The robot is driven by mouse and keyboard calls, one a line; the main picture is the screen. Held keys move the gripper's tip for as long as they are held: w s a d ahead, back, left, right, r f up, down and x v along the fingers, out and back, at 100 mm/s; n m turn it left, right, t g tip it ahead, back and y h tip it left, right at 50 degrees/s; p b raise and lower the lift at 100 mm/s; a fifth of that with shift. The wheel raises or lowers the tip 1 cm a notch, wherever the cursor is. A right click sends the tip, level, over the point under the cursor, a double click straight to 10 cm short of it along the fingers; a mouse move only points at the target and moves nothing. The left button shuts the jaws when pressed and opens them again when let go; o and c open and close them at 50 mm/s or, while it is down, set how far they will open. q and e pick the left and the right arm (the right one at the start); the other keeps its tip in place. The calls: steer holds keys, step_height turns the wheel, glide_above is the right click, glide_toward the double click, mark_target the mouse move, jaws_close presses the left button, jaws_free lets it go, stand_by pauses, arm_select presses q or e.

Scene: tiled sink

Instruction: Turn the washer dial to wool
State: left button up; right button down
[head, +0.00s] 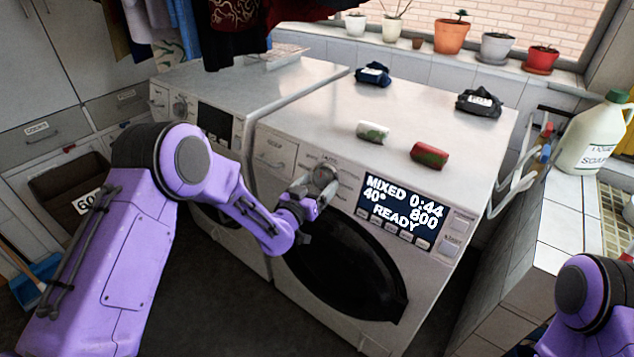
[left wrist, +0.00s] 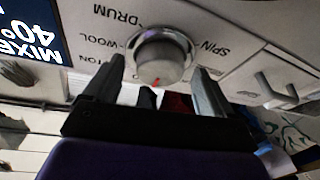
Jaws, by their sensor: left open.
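The washer (head: 400,110) on the right has a round metallic dial (head: 325,176) on its front panel. Its display (head: 402,212) reads MIXED, 40°, 0:44, 800 and READY. In the left wrist view the dial (left wrist: 160,56) appears with the labels WOOL, DRUM and SPIN around it, upside down, and a red mark at its lower edge. My left gripper (head: 311,193) is at the dial. In the left wrist view my left gripper (left wrist: 157,66) is open, one finger on each side of the dial; contact is unclear. My right gripper is out of view.
A second machine (head: 225,85) stands to the left. A soap jug (head: 596,135) stands at right. Clothes (head: 240,25) hang above.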

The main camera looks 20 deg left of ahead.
arm_select(q)
steer(key=shift+w, duration=0.2)
